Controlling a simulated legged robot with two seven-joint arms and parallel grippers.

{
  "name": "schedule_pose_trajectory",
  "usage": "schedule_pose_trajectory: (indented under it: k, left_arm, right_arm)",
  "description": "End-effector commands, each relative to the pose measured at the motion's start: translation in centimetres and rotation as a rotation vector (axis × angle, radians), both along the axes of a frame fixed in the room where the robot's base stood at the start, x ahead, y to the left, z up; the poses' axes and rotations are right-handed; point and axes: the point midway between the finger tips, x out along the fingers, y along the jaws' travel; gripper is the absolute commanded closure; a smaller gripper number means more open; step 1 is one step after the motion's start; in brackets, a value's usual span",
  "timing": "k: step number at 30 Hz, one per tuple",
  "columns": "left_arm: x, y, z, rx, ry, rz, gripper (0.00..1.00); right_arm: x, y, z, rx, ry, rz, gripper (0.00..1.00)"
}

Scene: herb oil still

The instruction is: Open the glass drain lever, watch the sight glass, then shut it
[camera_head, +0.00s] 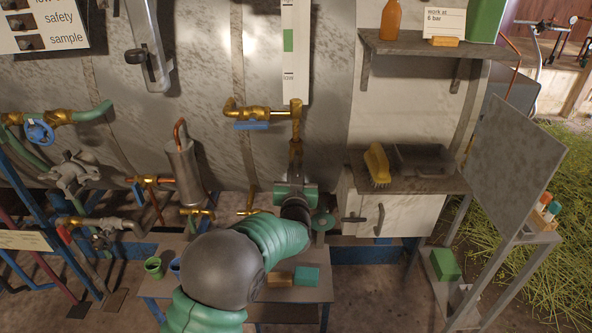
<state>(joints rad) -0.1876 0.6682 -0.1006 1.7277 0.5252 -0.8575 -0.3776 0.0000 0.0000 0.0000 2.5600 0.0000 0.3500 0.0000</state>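The sight glass (289,50) is a tall white strip with a green band on the tank front, at top centre. Below it, a brass fitting (295,118) runs down towards my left gripper. A blue lever (251,126) lies level under the brass valve (246,112) to the left of this fitting. My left gripper (296,180) is at the lower end of the brass fitting, below and right of the blue lever. Its fingers are hard to make out, so I cannot tell whether it grips anything. The drain outlet is hidden behind my arm. My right gripper is out of view.
A low table (153,287) holds small green and blue cups and blocks. A shelf (415,182) with a yellow brush (377,165) and a white cabinet (400,215) stand right of my gripper. Pipes and valves crowd the left. A grey panel (512,150) stands at far right.

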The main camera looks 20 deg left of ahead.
Motion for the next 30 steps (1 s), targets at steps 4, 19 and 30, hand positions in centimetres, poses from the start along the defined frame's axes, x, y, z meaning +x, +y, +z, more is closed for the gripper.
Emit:
schedule_pose_trajectory:
  k: [4,19,30]
  left_arm:
    - [0.0,0.0,-0.1,0.001,0.000,-0.001,0.66]
    - [-2.9,-1.0,0.6,0.002,-0.008,-0.004,0.66]
    - [-13.0,-3.9,0.3,0.002,-0.003,-0.004,0.66]
  right_arm:
    - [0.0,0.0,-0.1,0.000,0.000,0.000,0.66]
    - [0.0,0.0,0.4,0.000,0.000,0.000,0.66]
    - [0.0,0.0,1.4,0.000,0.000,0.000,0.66]
